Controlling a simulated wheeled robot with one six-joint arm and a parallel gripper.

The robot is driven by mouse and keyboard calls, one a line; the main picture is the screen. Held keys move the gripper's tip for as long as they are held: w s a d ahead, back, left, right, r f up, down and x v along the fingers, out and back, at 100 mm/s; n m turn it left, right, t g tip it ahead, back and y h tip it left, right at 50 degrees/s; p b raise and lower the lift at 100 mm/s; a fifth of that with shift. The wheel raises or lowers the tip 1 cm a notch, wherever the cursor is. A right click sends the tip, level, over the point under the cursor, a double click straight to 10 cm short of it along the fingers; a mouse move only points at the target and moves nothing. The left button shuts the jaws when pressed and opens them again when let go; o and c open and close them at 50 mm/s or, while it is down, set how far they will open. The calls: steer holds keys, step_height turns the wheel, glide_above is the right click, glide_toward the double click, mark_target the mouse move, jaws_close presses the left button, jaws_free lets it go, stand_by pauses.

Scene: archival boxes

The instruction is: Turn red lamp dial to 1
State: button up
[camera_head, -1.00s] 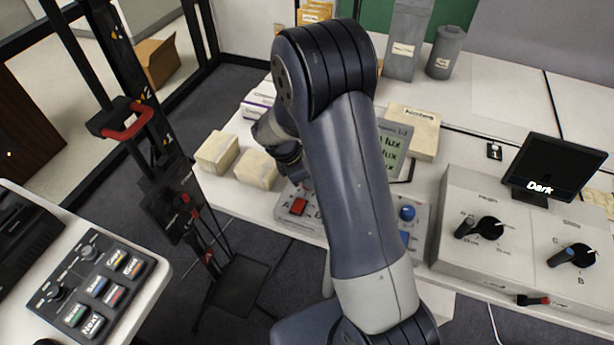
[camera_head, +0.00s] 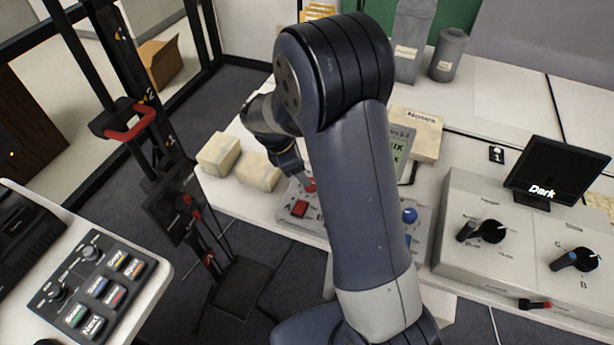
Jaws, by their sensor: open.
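A red knob (camera_head: 310,185), which looks like the red lamp dial, sits on a light grey control panel (camera_head: 419,234) on the bench. Its scale marks are too small or covered to read. A blue knob (camera_head: 409,215) is on the panel's right part. My arm hides the panel's middle and part of a green-lit display (camera_head: 398,146).
Two cream blocks (camera_head: 219,153) (camera_head: 257,172) lie left of the panel. A grey console with black dials (camera_head: 482,231) and a screen reading Dark (camera_head: 555,170) stands right. A Notes box (camera_head: 416,132) is behind. A black stand with a red handle (camera_head: 130,122) rises at left.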

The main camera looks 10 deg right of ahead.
steer(key=v, duration=0.5)
steer(key=shift+r, duration=0.15)
steer(key=x, duration=1)
steer(key=shift+d+f, duration=0.1)
steer(key=shift+f, duration=0.3)
steer(key=shift+m, duration=0.3)
steer(key=shift+r, duration=0.1)
